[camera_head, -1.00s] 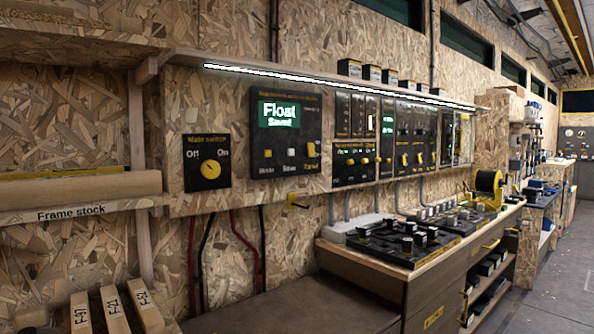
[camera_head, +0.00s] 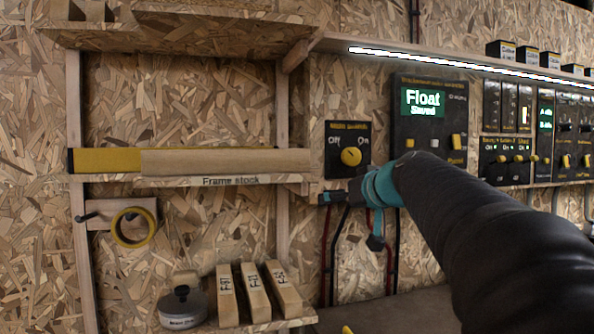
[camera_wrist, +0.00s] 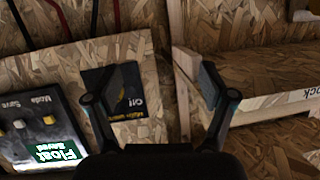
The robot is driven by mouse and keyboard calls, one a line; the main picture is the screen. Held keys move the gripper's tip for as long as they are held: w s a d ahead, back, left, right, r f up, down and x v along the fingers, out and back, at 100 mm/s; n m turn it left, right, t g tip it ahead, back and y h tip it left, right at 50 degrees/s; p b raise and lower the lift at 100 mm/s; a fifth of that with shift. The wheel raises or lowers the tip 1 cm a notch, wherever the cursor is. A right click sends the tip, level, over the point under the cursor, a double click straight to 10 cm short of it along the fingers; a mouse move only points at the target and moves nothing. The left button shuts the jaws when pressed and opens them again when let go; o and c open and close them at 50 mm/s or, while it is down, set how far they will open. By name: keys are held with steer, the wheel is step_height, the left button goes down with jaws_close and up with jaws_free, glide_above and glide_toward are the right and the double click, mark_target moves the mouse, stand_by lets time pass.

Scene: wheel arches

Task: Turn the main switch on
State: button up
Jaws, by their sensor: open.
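The main switch is a black wall panel (camera_head: 333,138) with a round yellow knob (camera_head: 351,156) between the labels Off and On. I cannot tell clearly which way the knob points. In the head view my gripper (camera_head: 332,197) is just below the panel, apart from the knob.
Right of the switch is a black panel with a green Float display (camera_head: 423,103). A frame stock shelf (camera_head: 225,180) and wooden post stand left. Red and black cables (camera_head: 328,255) hang below. Labelled wooden blocks (camera_head: 254,291) and a tape roll (camera_head: 133,227) are lower left.

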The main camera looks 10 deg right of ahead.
mark_target(354, 158)
steer(key=w+d+r+t+h+b, duration=0.1)
steer(key=w+d+r+t, duration=0.1)
steer(key=w+d+r, duration=0.3)
steer(key=w+d+r+t+h+b, duration=0.1)
steer(key=d+r+t, duration=0.15)
steer(key=d, duration=0.45)
steer(key=shift+g, duration=0.35)
steer(key=w+p, duration=0.2)
steer(key=w, duration=0.2)
steer(key=w+p, duration=0.1)
steer(key=w, duration=0.4)
steer(key=w+p, duration=0.2)
steer(key=w, duration=0.2)
steer(key=shift+w+a+r+p, duration=0.2)
steer(key=shift+a+r+p, duration=0.05)
steer(key=shift+a+p, duration=0.1)
steer(key=shift+c, duration=0.2)
steer(key=c, duration=1.1)
